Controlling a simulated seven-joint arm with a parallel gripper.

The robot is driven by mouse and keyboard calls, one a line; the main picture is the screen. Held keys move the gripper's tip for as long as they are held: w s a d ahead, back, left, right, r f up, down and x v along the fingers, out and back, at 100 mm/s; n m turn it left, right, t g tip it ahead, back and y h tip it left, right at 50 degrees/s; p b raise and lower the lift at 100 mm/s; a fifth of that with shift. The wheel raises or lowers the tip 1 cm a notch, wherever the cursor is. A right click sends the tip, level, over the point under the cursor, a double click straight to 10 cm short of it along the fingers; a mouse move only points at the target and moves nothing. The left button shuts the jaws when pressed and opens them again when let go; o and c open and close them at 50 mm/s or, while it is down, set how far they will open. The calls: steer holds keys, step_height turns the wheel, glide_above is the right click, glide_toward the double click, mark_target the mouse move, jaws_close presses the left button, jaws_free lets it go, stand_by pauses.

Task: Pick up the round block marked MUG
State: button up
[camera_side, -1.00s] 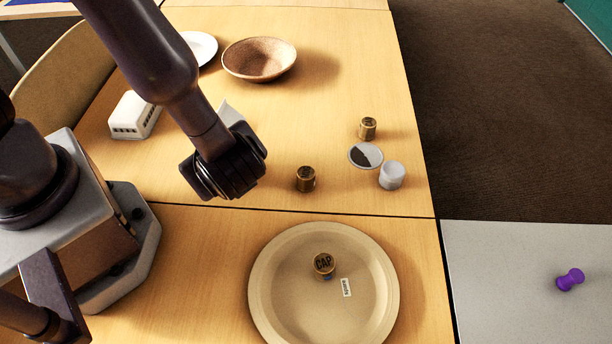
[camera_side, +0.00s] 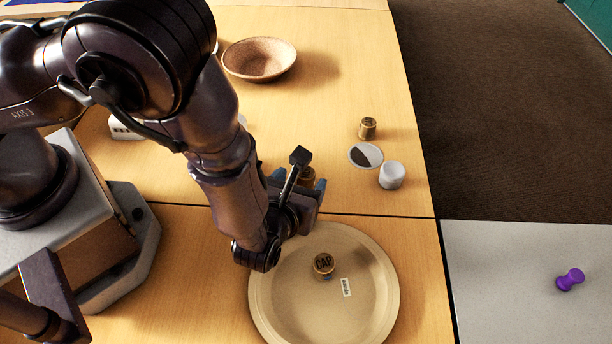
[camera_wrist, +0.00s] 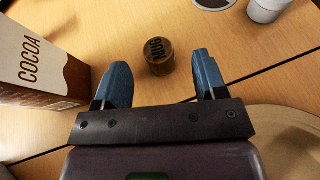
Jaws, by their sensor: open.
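The round wooden block marked MUG (camera_wrist: 158,56) stands upright on the table in the wrist view, its dark lettering on top. In the side view the block (camera_side: 307,175) is partly hidden by my gripper. My gripper (camera_side: 299,181) is open and empty, with blue fingers. In the wrist view my gripper (camera_wrist: 160,66) has one finger on each side of the block's line, with gaps on both sides. The block appears just beyond the fingertips, and I see no contact.
A COCOA box (camera_wrist: 38,68) stands close left of my gripper. A round tray (camera_side: 259,297) holds a CAP block (camera_side: 324,264). Another round block (camera_side: 367,128), a two-tone disc (camera_side: 366,155) and a white cup (camera_side: 391,176) are farther right. A brown bowl (camera_side: 259,60) is at the back.

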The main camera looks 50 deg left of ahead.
mark_target(306, 173)
steer(key=shift+x, duration=3.1)
steer(key=shift+a+r, duration=0.1)
steer(key=c, duration=1)
